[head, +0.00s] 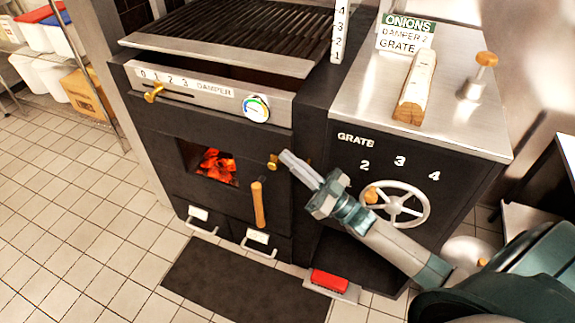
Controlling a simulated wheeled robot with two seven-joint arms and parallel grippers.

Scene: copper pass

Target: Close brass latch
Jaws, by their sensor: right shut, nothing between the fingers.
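The brass latch (272,161) shows as a small brass knob at the right edge of the oven's fire door (224,190). The door has a window with glowing embers behind it and a wooden handle (258,204) below the latch. The door looks about flush with the black front; I cannot tell if it is fully shut. My right gripper (287,157) is shut and empty, its fingertips just right of the latch knob. I cannot tell if they touch it. My left gripper is not in view.
A damper slider (154,93) and gauge (256,108) are above the door. Drawer handles (258,247) stick out below. A red brush (331,281) lies low near the floor. The floor at left is clear.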

